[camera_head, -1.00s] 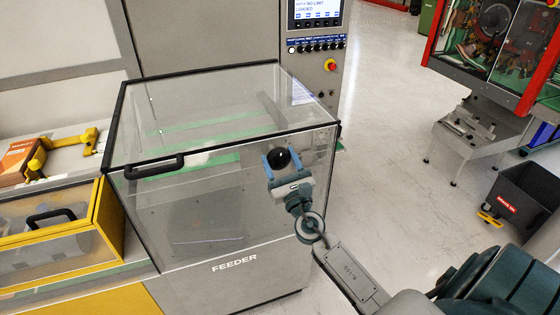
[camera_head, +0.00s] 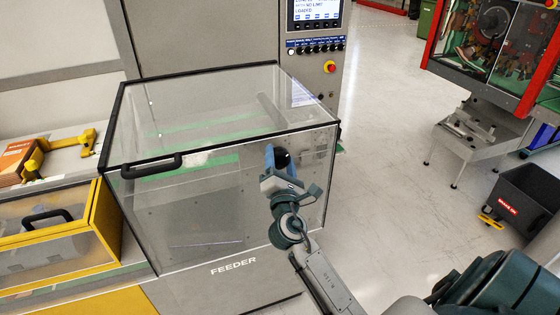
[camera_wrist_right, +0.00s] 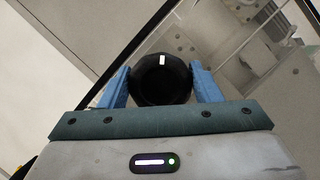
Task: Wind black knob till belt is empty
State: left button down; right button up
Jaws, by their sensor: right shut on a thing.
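The black knob (camera_head: 283,157) is on the front right of the clear feeder box (camera_head: 215,215). My right gripper (camera_head: 281,156) is shut on the knob, with a blue finger on each side. In the right wrist view the knob (camera_wrist_right: 162,88) sits between the fingers, its white mark near the top. The green belt (camera_head: 225,131) shows through the clear cover. A small whitish item (camera_head: 197,159) shows inside, behind the cover handle; I cannot tell its exact shape. My left gripper is not in view.
A black handle (camera_head: 151,166) is on the cover's front edge. A control panel (camera_head: 316,45) stands behind the feeder. A yellow-framed box (camera_head: 50,225) is at left. A dark bin (camera_head: 522,198) stands at right, with clear floor between.

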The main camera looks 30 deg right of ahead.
jog(key=m+g, duration=0.1)
jog(key=m, duration=0.1)
jog(key=m+g+p, duration=0.1)
jog(key=m, duration=0.2)
jog(key=shift+m+h, duration=0.3)
jog(key=m+g+p, duration=0.1)
jog(key=m+g, duration=0.1)
jog(key=m, duration=0.2)
jog(key=shift+m+p, duration=0.3)
jog(key=m+y+p, duration=0.1)
jog(key=m, duration=0.1)
jog(key=m+g+y+p, duration=0.1)
jog(key=m, duration=0.1)
jog(key=shift+m+p, duration=0.3)
jog(key=shift+p, duration=0.1)
jog(key=m, duration=0.1)
jog(key=m+y+p, duration=0.1)
jog(key=m+g+y+p, duration=0.1)
jog(key=shift+f+m, duration=0.25)
jog(key=shift+m, duration=0.05)
jog(key=shift+p, duration=0.35)
jog(key=o, duration=1)
